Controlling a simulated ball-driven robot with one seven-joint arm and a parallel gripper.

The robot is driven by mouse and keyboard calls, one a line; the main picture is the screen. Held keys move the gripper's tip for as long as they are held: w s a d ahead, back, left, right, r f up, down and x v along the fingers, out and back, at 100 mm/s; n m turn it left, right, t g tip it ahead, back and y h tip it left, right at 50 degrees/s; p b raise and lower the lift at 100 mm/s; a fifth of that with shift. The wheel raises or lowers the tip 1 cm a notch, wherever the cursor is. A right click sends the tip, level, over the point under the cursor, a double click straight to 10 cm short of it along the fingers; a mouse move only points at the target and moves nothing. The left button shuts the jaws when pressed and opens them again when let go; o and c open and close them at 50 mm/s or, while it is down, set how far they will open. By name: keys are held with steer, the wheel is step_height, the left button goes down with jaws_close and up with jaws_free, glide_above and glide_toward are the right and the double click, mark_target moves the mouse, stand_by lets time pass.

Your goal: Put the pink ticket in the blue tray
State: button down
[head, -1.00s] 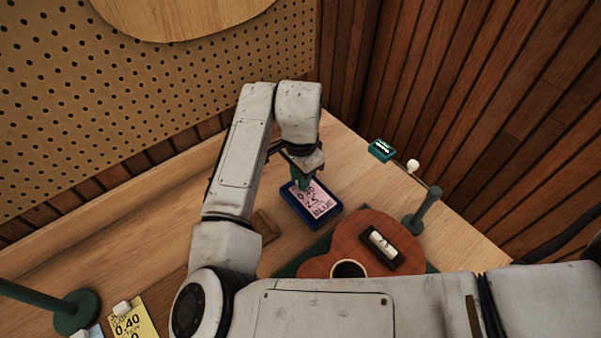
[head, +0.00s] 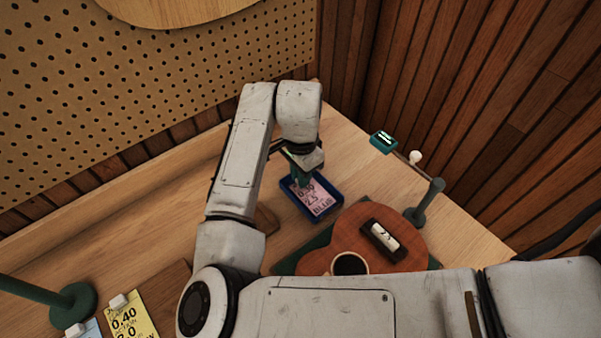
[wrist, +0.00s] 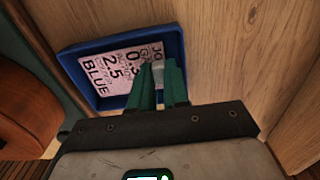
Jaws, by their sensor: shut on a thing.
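The pink ticket (head: 318,204) bears dark writing that includes "2.5" and "BLUE". It is within the rim of the blue tray (head: 338,194) in the head view. My gripper (head: 303,183) points down at the ticket's far end and is shut on it. In the wrist view, the green fingertips (wrist: 158,72) close on a pale tab at one end of the ticket (wrist: 112,72), inside the tray's rim (wrist: 105,43). I cannot tell whether the ticket touches the tray floor. The fingers hide part of the ticket.
A brown ukulele (head: 357,252) lies just in front of the tray with a small dark block with a white label on it. A green post (head: 430,200) stands to its right. A yellow ticket (head: 130,318) lies at lower left. A pegboard (head: 140,100) stands behind.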

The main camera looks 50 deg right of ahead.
stand_by(0.3)
steer(key=c, duration=1)
jaws_free()
steer(key=shift+c, duration=0.2)
steer(key=shift+c, duration=0.3)
steer(key=shift+o, duration=0.9)
steer(key=shift+w+r, duration=0.15)
steer(key=shift+r, duration=0.05)
steer(key=shift+c, duration=0.2)
steer(key=shift+r+p, duration=0.85)
steer(key=shift+p, duration=0.05)
steer(key=shift+o, duration=0.3)
steer(key=shift+r+p, duration=2.15)
steer(key=shift+r, duration=0.35)
